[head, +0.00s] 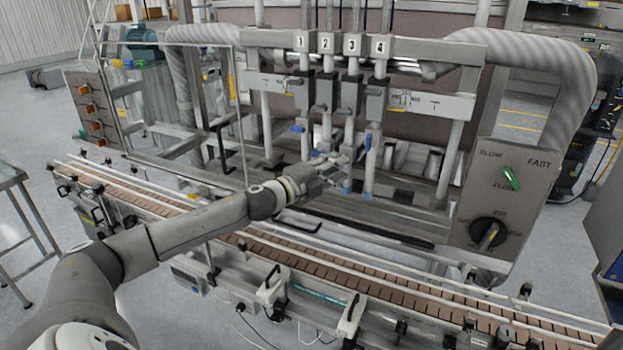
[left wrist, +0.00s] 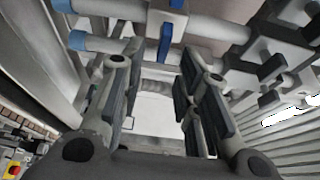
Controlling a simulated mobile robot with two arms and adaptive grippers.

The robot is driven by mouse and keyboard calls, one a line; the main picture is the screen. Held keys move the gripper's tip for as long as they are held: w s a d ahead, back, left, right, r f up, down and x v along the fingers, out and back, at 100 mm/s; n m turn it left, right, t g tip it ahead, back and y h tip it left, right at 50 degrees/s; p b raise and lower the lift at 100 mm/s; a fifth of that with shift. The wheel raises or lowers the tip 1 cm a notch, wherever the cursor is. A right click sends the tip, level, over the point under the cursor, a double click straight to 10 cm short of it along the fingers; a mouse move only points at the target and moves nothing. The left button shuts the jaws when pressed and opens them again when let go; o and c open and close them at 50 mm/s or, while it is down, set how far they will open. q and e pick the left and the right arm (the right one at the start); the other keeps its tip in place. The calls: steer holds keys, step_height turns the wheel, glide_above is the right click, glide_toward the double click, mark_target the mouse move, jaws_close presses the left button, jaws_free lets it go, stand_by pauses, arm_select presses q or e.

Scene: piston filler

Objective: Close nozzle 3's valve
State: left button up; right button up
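Nozzle 3 (head: 352,93) hangs under its number plate, third from the left. My left gripper (head: 350,157) is in front of its lower part, and its valve handle cannot be made out clearly behind the fingers. In the left wrist view, my left gripper (left wrist: 160,95) is open, with nothing between its fingers. A blue valve handle (left wrist: 165,42) stands crosswise on a pale pipe just beyond the fingertips, apart from them as far as I can tell. Which nozzle this handle belongs to is unclear. My right gripper is not in view.
Nozzle 1's blue handle (head: 297,128) sticks out sideways, and nozzle 4's blue handle (head: 368,141) is close right of my gripper. The conveyor (head: 330,288) with its rails runs below my arm. A control panel (head: 502,200) stands at the right.

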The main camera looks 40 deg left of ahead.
arm_select(q)
steer(key=s+a, duration=0.1)
steer(key=s, duration=0.7)
stand_by(0.4)
steer(key=shift+a, duration=0.1)
stand_by(0.4)
